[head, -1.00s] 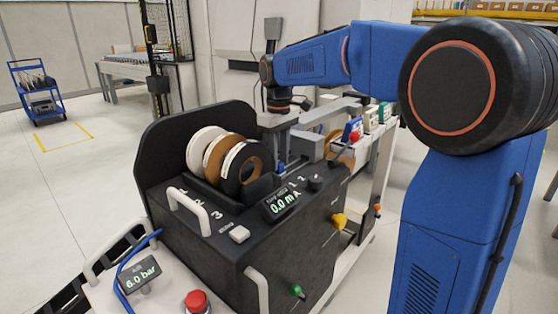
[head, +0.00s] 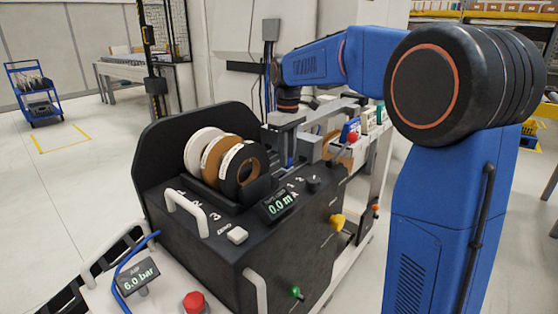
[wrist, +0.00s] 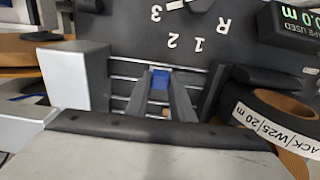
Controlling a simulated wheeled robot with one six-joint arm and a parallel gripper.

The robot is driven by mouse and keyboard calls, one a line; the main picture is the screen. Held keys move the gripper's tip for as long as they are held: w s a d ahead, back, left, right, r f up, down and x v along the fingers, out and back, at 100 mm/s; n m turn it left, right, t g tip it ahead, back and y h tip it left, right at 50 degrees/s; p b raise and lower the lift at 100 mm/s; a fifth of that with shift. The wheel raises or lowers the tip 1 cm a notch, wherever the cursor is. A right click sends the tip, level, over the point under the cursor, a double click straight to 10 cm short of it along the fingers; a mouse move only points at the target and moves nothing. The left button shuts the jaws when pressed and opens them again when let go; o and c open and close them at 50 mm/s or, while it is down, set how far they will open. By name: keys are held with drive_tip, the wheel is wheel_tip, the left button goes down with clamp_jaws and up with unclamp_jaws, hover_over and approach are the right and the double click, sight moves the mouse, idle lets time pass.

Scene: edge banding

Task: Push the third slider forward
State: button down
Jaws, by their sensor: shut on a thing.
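In the wrist view, my gripper (wrist: 161,88) reaches down over the slotted metal rails (wrist: 125,85). Its two grey fingers are shut on a small blue slider (wrist: 160,78). The slider sits in the rails, below the dial marks 1, 2 and R. In the head view, my gripper (head: 288,152) is low over the black edge-banding machine (head: 270,245), just behind the tape rolls. The slider's lower part and the other sliders are hidden, so I cannot tell its number from its neighbours.
White, brown and black tape rolls (head: 238,167) stand left of my gripper. A grey block (wrist: 75,75) stands close beside the fingers. A dial knob (head: 313,184) and a display (head: 279,205) are in front. A white handle (head: 187,213) rises from the machine top.

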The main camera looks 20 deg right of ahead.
sight(295, 166)
drive_tip(key=w+d, duration=0.2)
drive_tip(key=d, duration=0.1)
drive_tip(key=shift+w+d, duration=0.25)
drive_tip(key=shift+d, duration=0.05)
drive_tip(key=c, duration=1.8)
unclamp_jaws()
drive_tip(key=shift+d, duration=0.1)
wheel_tip(295, 166, up, 17)
drive_tip(key=shift+r, duration=0.2)
